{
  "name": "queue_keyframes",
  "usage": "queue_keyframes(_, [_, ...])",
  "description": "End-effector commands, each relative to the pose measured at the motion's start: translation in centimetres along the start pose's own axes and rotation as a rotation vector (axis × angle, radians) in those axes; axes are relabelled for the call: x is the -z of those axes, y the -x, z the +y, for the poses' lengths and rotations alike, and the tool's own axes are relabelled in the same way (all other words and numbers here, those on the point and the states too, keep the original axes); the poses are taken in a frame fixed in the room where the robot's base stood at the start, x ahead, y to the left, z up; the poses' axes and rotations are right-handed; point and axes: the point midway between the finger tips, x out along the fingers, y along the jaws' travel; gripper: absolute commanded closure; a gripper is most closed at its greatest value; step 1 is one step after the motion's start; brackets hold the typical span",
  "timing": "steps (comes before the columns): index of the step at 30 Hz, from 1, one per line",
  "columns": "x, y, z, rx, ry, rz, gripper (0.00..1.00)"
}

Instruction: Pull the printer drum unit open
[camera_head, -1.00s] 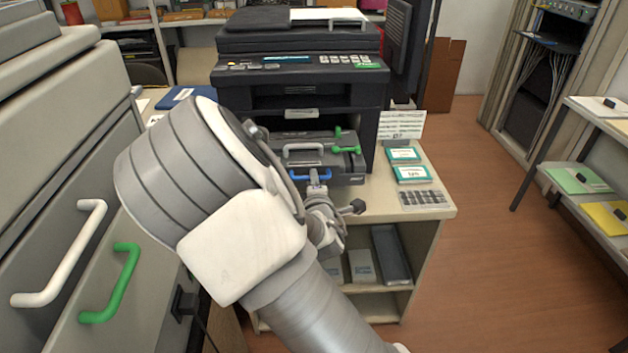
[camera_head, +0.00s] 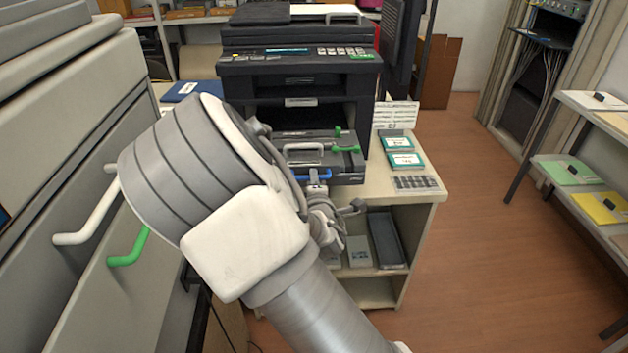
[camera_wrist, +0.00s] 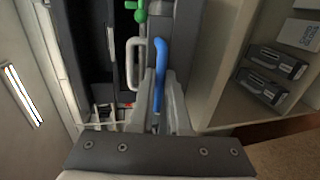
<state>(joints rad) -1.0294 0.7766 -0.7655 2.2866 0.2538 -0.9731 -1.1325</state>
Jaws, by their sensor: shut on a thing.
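The black printer (camera_head: 300,65) stands on a beige cabinet. Its dark drum unit (camera_head: 335,160) sticks out of the opening low in the printer's front. The unit has a white handle (camera_head: 303,147), green levers (camera_head: 346,149) and a blue handle (camera_head: 314,174) at its front. My gripper (camera_head: 316,187) is at the front of the unit, partly hidden by my arm. In the wrist view, my gripper (camera_wrist: 160,98) has its two fingers shut on either side of the blue handle (camera_wrist: 160,62). The white handle (camera_wrist: 133,62) is just left of the fingers.
A grey drawer cabinet with a white handle (camera_head: 88,217) and a green handle (camera_head: 130,250) stands close at left. Teal-labelled boxes (camera_head: 405,160) and a keypad (camera_head: 416,183) lie right of the printer. Shelves (camera_head: 380,275) are below. Open floor (camera_head: 480,250) lies to the right.

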Motion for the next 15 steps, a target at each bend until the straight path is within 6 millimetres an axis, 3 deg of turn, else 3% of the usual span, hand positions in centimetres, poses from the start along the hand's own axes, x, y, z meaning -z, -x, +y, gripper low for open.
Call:
queue_keyframes(6, [0.01, 0.0, 0.0, 0.0, 0.0, 0.0, 1.0])
queue_keyframes(7, [0.01, 0.0, 0.0, 0.0, 0.0, 0.0, 0.84])
queue_keyframes(11, [0.01, 0.0, 0.0, 0.0, 0.0, 0.0, 0.6])
queue_keyframes(15, [0.01, -0.01, 0.01, 0.0, 0.0, 0.0, 0.57])
